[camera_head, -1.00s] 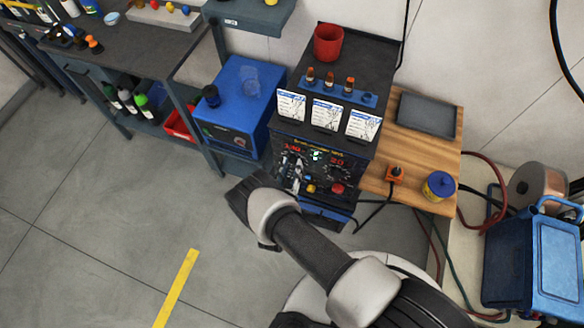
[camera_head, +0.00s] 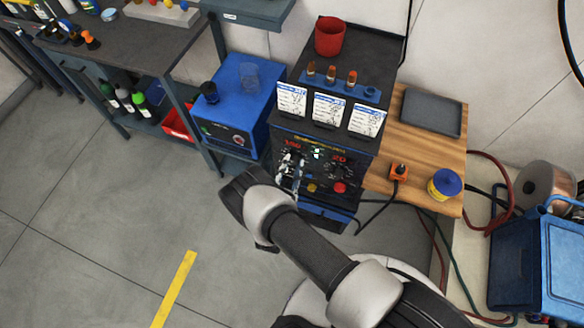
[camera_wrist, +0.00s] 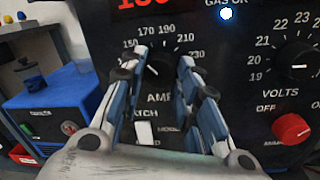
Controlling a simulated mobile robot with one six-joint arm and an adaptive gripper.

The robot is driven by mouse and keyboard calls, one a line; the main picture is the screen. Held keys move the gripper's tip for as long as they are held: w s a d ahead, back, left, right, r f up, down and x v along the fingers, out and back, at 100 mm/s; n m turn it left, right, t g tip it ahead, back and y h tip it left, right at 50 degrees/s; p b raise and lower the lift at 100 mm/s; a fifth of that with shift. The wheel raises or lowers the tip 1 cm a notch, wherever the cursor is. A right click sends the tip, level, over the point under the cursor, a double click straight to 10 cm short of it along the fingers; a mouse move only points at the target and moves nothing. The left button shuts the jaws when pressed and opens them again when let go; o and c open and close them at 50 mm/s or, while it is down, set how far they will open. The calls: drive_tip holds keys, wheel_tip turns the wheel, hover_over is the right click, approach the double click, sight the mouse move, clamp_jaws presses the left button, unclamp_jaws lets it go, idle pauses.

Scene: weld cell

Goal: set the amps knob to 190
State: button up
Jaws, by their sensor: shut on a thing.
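The welder (camera_head: 325,135) stands upright with its dark front panel toward me. The black amps knob (camera_wrist: 158,74) is in the wrist view, with a numbered scale around it showing 150, 170, 190, 210 and 230. My gripper (camera_wrist: 163,64) is shut on this knob, one finger on each side. A short white mark on the knob shows between the fingers, but I cannot read its exact setting. The red display (camera_wrist: 147,4) above is cut off by the picture's top edge. In the head view my gripper (camera_head: 289,178) is at the panel's left side, partly hidden by my wrist.
The volts knob (camera_wrist: 298,65) and a red OFF/ON knob (camera_wrist: 291,129) are to the right. A white switch (camera_wrist: 145,133) sits below the amps knob. A blue machine (camera_head: 238,100) stands left of the welder. A wooden table (camera_head: 430,148) is at its right.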

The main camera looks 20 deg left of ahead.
drive_tip(key=m+b, duration=0.2)
drive_tip(key=m, duration=0.4)
drive_tip(key=shift+f+h, duration=0.15)
drive_tip(key=shift+h, duration=0.15)
drive_tip(key=m, duration=0.2)
drive_tip(key=m+b, duration=0.1)
drive_tip(key=m, duration=0.2)
drive_tip(key=shift+a+t+h, duration=0.15)
drive_tip(key=shift+t+h, duration=0.15)
drive_tip(key=shift+h, duration=0.1)
drive_tip(key=shift+m, duration=0.5)
drive_tip(key=o, duration=1.1)
drive_tip(key=s, duration=0.8)
drive_tip(key=s+a+f, duration=0.1)
drive_tip(key=s, duration=0.3)
